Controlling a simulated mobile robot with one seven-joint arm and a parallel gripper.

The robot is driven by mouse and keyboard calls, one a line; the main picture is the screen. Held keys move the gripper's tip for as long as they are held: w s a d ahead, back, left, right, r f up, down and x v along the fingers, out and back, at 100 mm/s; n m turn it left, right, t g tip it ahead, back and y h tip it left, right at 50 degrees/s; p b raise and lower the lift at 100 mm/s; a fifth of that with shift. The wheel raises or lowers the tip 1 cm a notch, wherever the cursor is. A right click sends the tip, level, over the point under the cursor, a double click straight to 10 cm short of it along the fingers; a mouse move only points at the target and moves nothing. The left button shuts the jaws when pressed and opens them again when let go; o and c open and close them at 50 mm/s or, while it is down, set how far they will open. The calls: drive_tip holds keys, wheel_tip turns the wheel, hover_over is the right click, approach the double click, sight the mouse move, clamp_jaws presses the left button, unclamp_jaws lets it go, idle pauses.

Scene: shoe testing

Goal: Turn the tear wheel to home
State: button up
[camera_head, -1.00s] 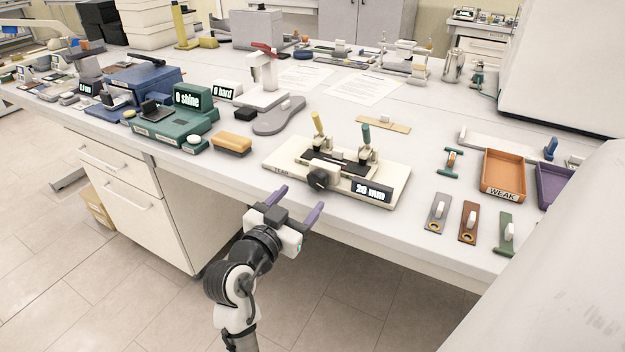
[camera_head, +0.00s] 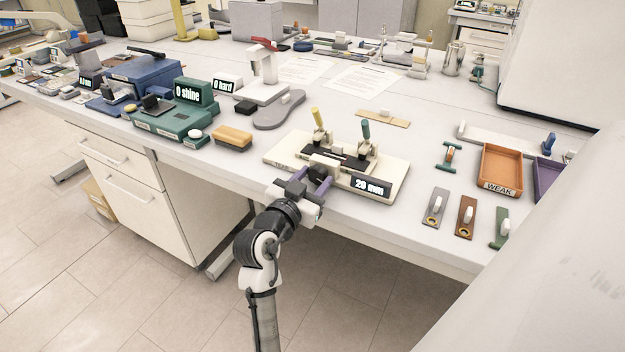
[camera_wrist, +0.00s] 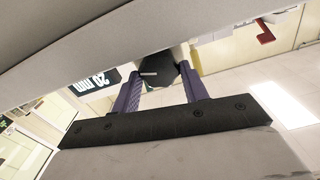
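The tear tester is a cream base (camera_head: 395,180) near the front edge of the table, with a yellow-handled and a green-handled clamp. Its display (camera_head: 373,187) reads 20 mm and also shows in the wrist view (camera_wrist: 95,82). The dark tear wheel (camera_wrist: 160,72) is on the tester's front, largely hidden by my gripper in the head view. My gripper (camera_head: 315,180) is at the tester's front. In the wrist view, its purple fingers (camera_wrist: 160,78) are drawn in on both sides of the wheel and appear shut on it. A pale pointer line marks the wheel.
A yellow-brown brush (camera_head: 232,137) and a grey sole (camera_head: 280,110) lie left of the tester. Three tabbed strips, grey (camera_head: 433,207), brown (camera_head: 466,217) and green (camera_head: 501,228), lie at right by the orange WEAK tray (camera_head: 500,170).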

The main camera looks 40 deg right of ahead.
drive_tip(key=shift+c, duration=1.3)
drive_tip(key=shift+n, duration=0.3)
drive_tip(key=n+p, duration=0.2)
drive_tip(key=n, duration=0.2)
drive_tip(key=shift+w, duration=0.1)
drive_tip(key=n+p, duration=0.2)
drive_tip(key=n, duration=0.2)
drive_tip(key=shift+f+n, duration=0.1)
drive_tip(key=shift+n, duration=0.3)
drive_tip(key=o, duration=1)
drive_tip(key=shift+a, duration=0.1)
